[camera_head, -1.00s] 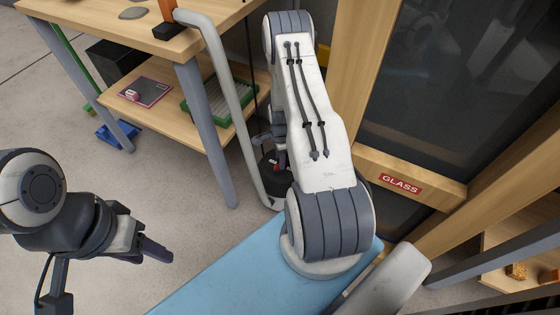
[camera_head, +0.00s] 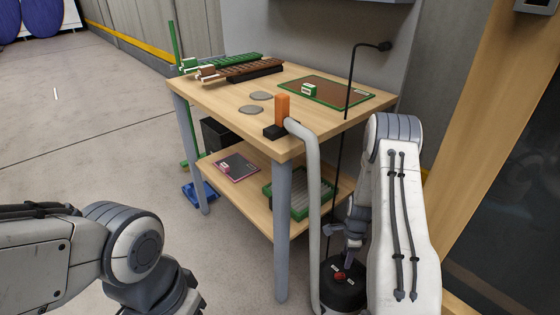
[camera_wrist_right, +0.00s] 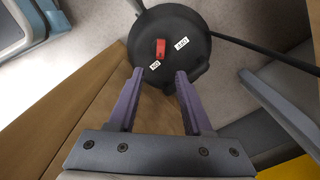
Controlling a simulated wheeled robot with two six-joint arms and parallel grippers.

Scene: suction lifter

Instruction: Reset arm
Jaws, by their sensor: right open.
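My right gripper (camera_head: 352,238) is low beside the table, just above a black round base (camera_head: 343,290) on the floor. In the right wrist view, its two purple fingers (camera_wrist_right: 160,78) are apart with nothing between them. The black base (camera_wrist_right: 190,55) lies beyond the fingertips, with a red rocker switch (camera_wrist_right: 160,48) and two white labels on top. I cannot tell whether a fingertip touches the base. My left arm comes in at the lower left of the head view, and its gripper is out of the frame.
A wooden table (camera_head: 215,100) carries an orange handle (camera_head: 282,108) on a black block, grey discs, racks and a green-edged mat (camera_head: 345,95). A grey tube (camera_head: 313,190) and a thin black pole stand between table and right arm. Open floor (camera_head: 80,130) lies left.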

